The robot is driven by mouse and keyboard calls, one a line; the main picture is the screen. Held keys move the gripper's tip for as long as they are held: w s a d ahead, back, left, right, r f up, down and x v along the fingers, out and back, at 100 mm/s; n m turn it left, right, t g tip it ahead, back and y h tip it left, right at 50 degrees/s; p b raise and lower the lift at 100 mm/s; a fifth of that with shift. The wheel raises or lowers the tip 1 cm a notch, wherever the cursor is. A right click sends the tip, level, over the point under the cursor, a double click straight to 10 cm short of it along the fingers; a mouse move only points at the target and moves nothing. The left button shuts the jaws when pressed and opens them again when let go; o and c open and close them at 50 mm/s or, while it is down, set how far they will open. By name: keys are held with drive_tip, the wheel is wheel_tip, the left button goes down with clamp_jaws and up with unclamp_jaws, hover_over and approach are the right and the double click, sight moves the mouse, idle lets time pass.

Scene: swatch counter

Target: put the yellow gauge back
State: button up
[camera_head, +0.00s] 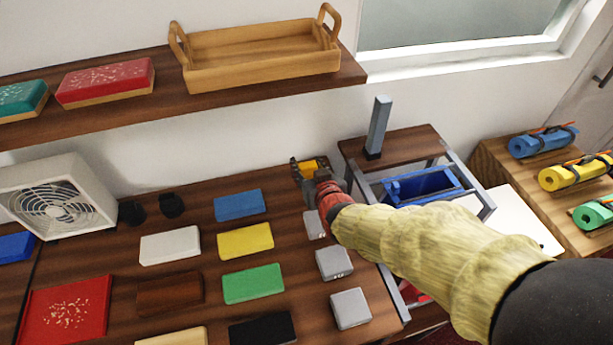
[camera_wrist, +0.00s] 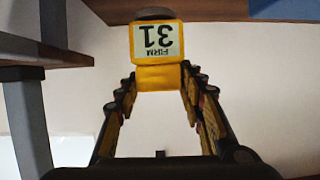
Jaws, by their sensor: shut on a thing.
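The yellow gauge (camera_head: 308,168) is held in my gripper (camera_head: 304,174) at the back right of the dark counter, near the wall. In the wrist view the gauge (camera_wrist: 158,76) sits between the two fingertips of my gripper (camera_wrist: 160,88). Its white label reads "FIRM 31" upside down, and a grey cap shows at its top edge. The gauge appears lifted, with wall behind it in the wrist view. My arm hides part of the counter's right side in the head view.
Grey blocks (camera_head: 334,263) stand in a column on the counter's right. Coloured swatches (camera_head: 246,240) lie left of them. A stand with a grey post (camera_head: 378,128) and a blue bin (camera_head: 420,185) is at right. A shelf (camera_head: 170,95) overhangs the back left.

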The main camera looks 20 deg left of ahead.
sight(307, 174)
drive_tip(key=shift+w+a+f, duration=0.15)
drive_tip(key=shift+f, duration=0.05)
drive_tip(key=shift+w+a+f+b, duration=0.1)
drive_tip(key=shift+f+b, duration=0.25)
drive_tip(key=shift+f, duration=0.55)
drive_tip(key=shift+w+a+f+b, duration=0.1)
drive_tip(key=shift+f+b, duration=0.25)
drive_tip(key=shift+f, duration=0.5)
drive_tip(key=shift+f, duration=0.2)
drive_tip(key=o, duration=1.4)
drive_tip(key=shift+d, duration=0.1)
drive_tip(key=shift+c, duration=0.2)
drive_tip(key=shift+r, duration=0.1)
